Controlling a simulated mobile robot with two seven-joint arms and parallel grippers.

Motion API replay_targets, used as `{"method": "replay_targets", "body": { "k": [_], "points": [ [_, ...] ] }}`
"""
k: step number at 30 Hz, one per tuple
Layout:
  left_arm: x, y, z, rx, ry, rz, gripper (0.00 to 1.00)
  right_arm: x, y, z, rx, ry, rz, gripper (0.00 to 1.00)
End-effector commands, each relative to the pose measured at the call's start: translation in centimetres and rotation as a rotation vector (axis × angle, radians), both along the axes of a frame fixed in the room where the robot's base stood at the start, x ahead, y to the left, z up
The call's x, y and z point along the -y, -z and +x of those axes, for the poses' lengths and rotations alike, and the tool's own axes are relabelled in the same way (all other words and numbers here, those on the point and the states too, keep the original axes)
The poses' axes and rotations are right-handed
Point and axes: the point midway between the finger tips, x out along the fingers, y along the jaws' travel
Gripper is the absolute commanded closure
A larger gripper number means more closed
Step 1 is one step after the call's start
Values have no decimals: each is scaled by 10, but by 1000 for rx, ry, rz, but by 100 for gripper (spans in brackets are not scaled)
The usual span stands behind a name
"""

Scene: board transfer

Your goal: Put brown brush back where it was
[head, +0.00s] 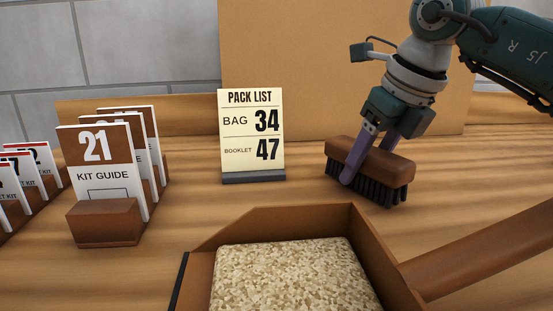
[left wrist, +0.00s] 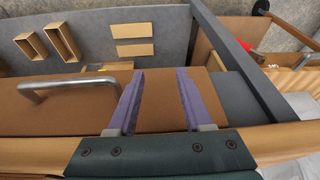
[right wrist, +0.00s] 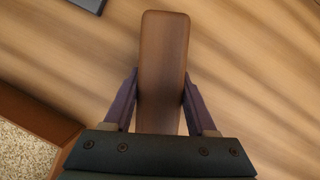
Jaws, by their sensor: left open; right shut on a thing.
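The brown brush (head: 372,160) has a brown wooden block and black bristles. It is at the right in the head view, on or just above the wooden table; I cannot tell if the bristles touch. My right gripper (head: 368,168) is shut on the brush, one purple finger on each side of its block. In the right wrist view the block (right wrist: 163,60) runs lengthwise between the fingers of my right gripper (right wrist: 160,100). My left gripper (left wrist: 160,95) is open and empty in the left wrist view, over a brown surface. It is not in the head view.
A brown scoop or tray (head: 300,222) holding pale grains (head: 290,270) stands at the front, its handle (head: 480,250) reaching right. A pack list sign (head: 252,135) stands left of the brush. Kit guide cards (head: 97,160) stand at the left. A metal handle (left wrist: 70,85) shows near my left gripper.

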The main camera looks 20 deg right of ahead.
Motion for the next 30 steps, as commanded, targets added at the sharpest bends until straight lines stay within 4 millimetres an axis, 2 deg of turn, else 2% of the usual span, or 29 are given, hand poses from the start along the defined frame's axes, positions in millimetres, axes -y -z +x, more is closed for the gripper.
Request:
{"method": "replay_targets", "body": {
  "k": [4,5,12,19,23,30],
  "points": [
    [-1,3,0,0,1,2,50,0,4,0,1,0,-1,100],
    [-1,2,0,1,2,4,50,0,3,0,0,0,-1,40],
    [-2,2,0,0,6,9,50,0,2,0,0,0,0,13],
    [-3,1,0,1,7,11,50,0,2,0,0,0,0,13],
    [-3,-2,0,1,7,11,50,1,-7,-2,2,0,-2,13],
    [-2,-11,0,0,5,9,50,4,-54,-20,5,0,-4,13]
  ]
}}
